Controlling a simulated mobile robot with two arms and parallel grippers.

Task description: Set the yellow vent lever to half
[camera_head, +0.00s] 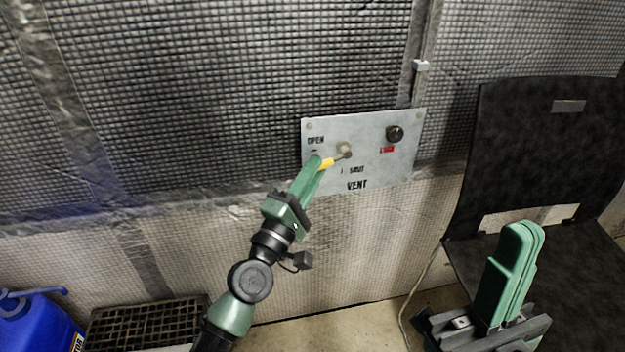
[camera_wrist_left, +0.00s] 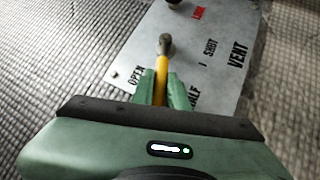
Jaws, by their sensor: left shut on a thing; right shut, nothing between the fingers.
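The grey vent panel (camera_head: 375,172) is on the wall, with a yellow lever (camera_head: 327,164) on a dark pivot. The lever points left and slightly down from the pivot. My left gripper (camera_head: 317,167) is shut on the lever's yellow handle. In the left wrist view the lever (camera_wrist_left: 161,68) lies between the OPEN label (camera_wrist_left: 136,74) and the partly hidden HALF label (camera_wrist_left: 192,98), and the left fingers (camera_wrist_left: 160,90) are on both sides of it. The SHUT label (camera_head: 357,169) is below the pivot. My right gripper (camera_head: 524,232) is shut and empty, away from the panel.
A black knob (camera_head: 395,133) with a red LOCK-like label sits at the panel's upper right. A blue container (camera_head: 38,322) and a dark grated crate (camera_head: 140,322) are on the floor at lower left.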

